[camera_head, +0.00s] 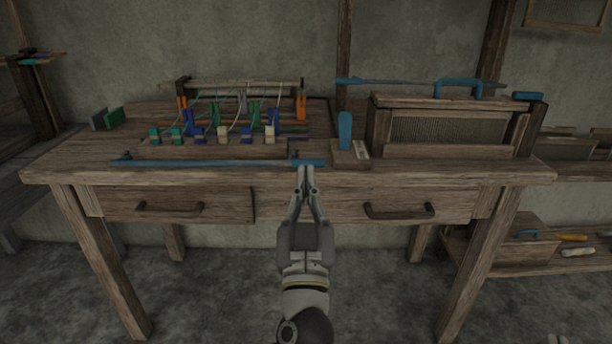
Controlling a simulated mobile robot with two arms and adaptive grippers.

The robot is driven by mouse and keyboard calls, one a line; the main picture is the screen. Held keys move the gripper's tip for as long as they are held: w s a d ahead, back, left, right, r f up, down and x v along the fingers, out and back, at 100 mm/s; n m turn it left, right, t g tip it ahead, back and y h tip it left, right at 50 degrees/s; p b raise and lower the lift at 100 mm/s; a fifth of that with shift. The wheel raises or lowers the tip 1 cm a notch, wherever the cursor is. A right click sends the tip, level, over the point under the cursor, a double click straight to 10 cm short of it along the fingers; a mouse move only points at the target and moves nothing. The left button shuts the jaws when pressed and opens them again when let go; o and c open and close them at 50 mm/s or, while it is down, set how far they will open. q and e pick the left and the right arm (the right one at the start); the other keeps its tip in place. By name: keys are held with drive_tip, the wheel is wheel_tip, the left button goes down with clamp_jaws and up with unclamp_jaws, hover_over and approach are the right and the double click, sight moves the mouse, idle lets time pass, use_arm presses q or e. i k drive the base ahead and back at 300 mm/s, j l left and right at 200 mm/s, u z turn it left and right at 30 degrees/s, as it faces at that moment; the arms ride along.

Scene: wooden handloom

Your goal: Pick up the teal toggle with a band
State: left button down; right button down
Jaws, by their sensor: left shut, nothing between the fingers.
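Two teal-green toggles, one (155,135) at the far left and one (177,136) beside it, sit at the left end of a front row of small coloured toggles on the table. The view is too small to tell which one carries a band. My left gripper (307,171) is shut and empty at the table's front edge, its fingertips close to the right end of a long blue rod. It is to the right of the teal toggles and apart from them. My right gripper is not in view.
The long blue rod (220,163) lies along the front of the wooden table (450,172), before the toggles. White (223,134) and blue (247,135) toggles share the row, with cords behind. A blue-handled block (345,132) and framed reed (440,128) stand right.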

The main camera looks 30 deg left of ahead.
sight(177, 135)
drive_tip(key=u, duration=1.5)
